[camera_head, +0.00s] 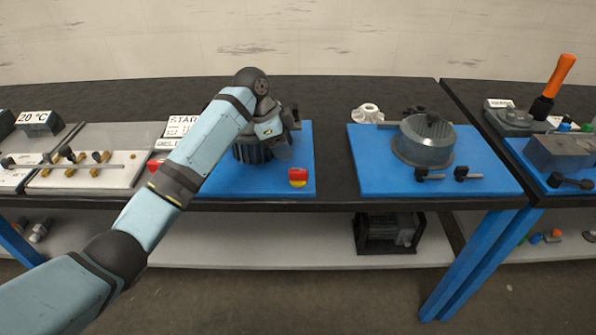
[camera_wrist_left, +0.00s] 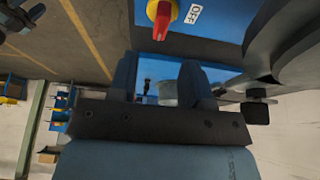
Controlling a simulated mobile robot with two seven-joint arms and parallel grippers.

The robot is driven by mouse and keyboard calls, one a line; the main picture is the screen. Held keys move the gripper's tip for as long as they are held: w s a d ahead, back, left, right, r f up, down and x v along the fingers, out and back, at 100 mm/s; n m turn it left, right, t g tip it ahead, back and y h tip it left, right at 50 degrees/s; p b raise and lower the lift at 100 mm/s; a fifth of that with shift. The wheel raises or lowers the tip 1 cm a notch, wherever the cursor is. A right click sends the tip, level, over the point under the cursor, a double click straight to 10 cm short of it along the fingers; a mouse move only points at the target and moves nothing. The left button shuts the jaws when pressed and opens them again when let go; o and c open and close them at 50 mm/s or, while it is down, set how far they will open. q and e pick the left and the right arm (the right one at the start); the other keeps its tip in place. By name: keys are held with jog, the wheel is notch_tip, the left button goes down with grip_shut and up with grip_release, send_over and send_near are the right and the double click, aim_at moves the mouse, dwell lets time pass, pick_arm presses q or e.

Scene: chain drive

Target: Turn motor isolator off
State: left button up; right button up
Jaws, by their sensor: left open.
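The motor isolator (camera_head: 298,177) is a small red and yellow switch near the front right corner of the left blue board (camera_head: 225,185). In the left wrist view its red handle (camera_wrist_left: 162,18) on a yellow base is at the top, beside a white label reading OFF (camera_wrist_left: 193,14). My left gripper (camera_head: 284,150) is above the board, behind the isolator and apart from it. In the left wrist view its two fingers (camera_wrist_left: 160,82) are spread with nothing gripped between them. A dark ribbed motor (camera_head: 252,152) is partly hidden behind my left arm. My right gripper is not in view.
A second blue board (camera_head: 375,180) to the right holds a grey ribbed drum (camera_head: 425,142) and small clamps. White panels with a START sign (camera_head: 183,120) lie left. A dark machine (camera_head: 388,230) stands on the lower shelf. The table between the blue boards is clear.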

aim_at(298, 170)
pick_arm(q)
jog(key=x, duration=0.8)
jog(key=shift+d+f+b, duration=0.15)
jog(key=shift+f+b, duration=0.15)
grip_shut()
